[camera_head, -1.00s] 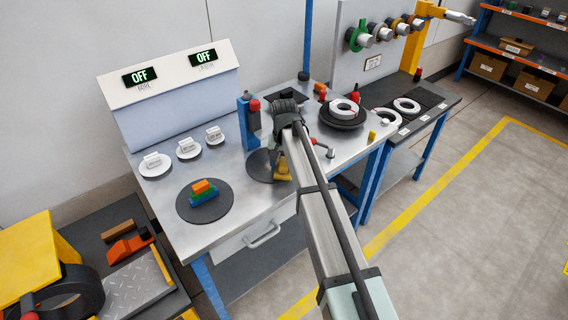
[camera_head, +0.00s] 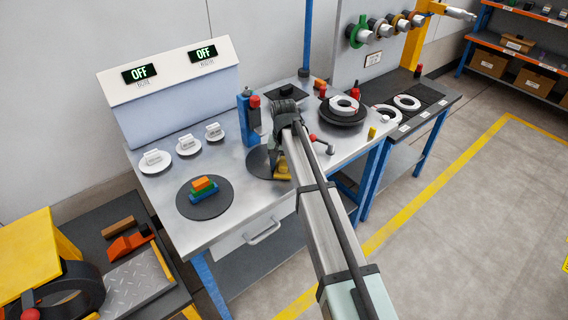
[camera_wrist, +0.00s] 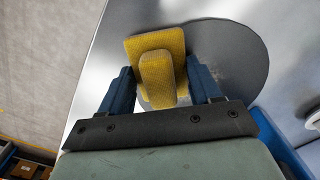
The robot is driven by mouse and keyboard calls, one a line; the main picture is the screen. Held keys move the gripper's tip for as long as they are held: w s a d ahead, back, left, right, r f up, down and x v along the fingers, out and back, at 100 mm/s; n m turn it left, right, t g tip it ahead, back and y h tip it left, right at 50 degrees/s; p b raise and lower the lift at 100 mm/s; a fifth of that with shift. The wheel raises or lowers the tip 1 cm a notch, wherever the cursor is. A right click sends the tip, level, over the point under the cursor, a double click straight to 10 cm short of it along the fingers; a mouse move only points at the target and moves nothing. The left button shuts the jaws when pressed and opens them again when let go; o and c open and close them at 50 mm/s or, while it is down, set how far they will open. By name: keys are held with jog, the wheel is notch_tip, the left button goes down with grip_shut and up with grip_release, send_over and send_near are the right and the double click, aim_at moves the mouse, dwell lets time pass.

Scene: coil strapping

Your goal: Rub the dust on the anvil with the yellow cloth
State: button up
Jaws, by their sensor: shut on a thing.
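The yellow cloth (camera_wrist: 157,66) is a flat pad with a raised ridge between my fingers. My gripper (camera_wrist: 160,85) is shut on that ridge. The cloth lies over the left part of a dark grey round plate (camera_wrist: 238,62) on the steel bench; whether it presses on the plate is hard to tell. In the head view the cloth (camera_head: 282,168) shows beneath my wrist, at the right side of the same plate (camera_head: 258,161). My arm hides part of that area.
A blue post with a red knob (camera_head: 249,117) stands just behind the plate. Stacked coloured blocks (camera_head: 203,190) sit on another dark disc at left. White labelled dishes (camera_head: 188,146) and an OFF display console (camera_head: 170,90) are behind. A red-tipped lever (camera_head: 322,144) is at right.

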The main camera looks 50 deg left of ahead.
aim_at(265, 154)
jog(key=shift+a+r, duration=0.2)
jog(key=shift+a, duration=5.25)
jog(key=shift+c, duration=0.4)
jog(key=shift+s, duration=0.2)
jog(key=shift+c, duration=0.5)
jog(key=shift+w+d, duration=0.1)
jog(key=shift+d, duration=0.05)
jog(key=shift+c, duration=0.4)
jog(key=shift+w+d+f, duration=0.1)
jog(key=shift+w+d, duration=0.05)
jog(key=shift+d, duration=0.4)
jog(key=shift+w+d+f, duration=0.1)
jog(key=shift+w+d, duration=0.05)
jog(key=shift+d, duration=0.35)
jog(key=shift+w+d+r, duration=0.1)
jog(key=shift+d, duration=1.25)
jog(key=shift+c, duration=1.1)
jog(key=shift+s+d+f, duration=0.1)
jog(key=shift+s+d, duration=0.05)
jog(key=shift+d, duration=0.65)
jog(key=shift+s+d+f, duration=0.1)
jog(key=shift+s+d, duration=0.05)
jog(key=shift+d, duration=0.6)
jog(key=shift+d+r, duration=0.1)
jog(key=shift+d, duration=1.45)
